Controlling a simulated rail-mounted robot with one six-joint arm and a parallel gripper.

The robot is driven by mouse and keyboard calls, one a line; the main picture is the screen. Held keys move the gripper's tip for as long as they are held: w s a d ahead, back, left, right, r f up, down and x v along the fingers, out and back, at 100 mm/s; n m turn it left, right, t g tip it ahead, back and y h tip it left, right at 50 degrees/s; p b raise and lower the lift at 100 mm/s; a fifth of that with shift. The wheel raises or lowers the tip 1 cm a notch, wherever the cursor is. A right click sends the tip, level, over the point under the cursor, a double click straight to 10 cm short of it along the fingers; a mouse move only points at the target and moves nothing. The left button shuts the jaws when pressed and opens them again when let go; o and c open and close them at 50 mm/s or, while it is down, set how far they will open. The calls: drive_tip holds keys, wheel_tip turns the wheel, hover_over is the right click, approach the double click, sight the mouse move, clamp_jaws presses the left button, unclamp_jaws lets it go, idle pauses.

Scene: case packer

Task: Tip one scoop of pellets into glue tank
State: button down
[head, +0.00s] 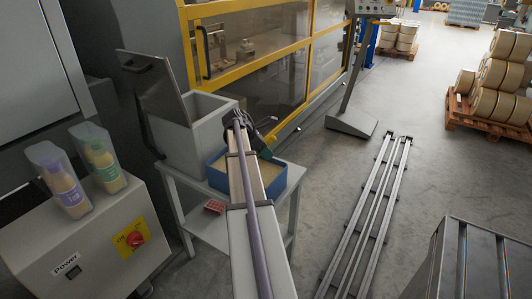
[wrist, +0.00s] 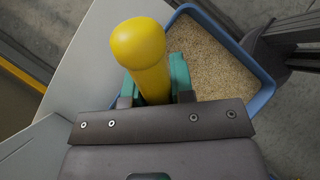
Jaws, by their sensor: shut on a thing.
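The grey glue tank (head: 213,128) stands on a small table in the head view, its lid (head: 155,92) swung up at the left. A blue tub (head: 217,180) stands beside it at the right. In the wrist view the tub (wrist: 266,86) holds beige pellets (wrist: 212,60). My gripper (head: 256,140) is over the tub's far-left side in the head view. It is shut on the scoop's yellow handle (wrist: 140,55); teal parts show on both sides of it in the wrist view. The scoop's bowl is hidden, so I cannot tell whether it holds pellets.
A control box (head: 98,240) with two bottles on top stands at the left. A yellow-framed machine (head: 265,50) is behind the tank. A red item (head: 215,206) lies on the table's lower shelf.

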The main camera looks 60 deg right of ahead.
drive_tip(key=shift+r, duration=0.1)
wheel_tip(320, 180, up, 9)
drive_tip(key=p, duration=0.9)
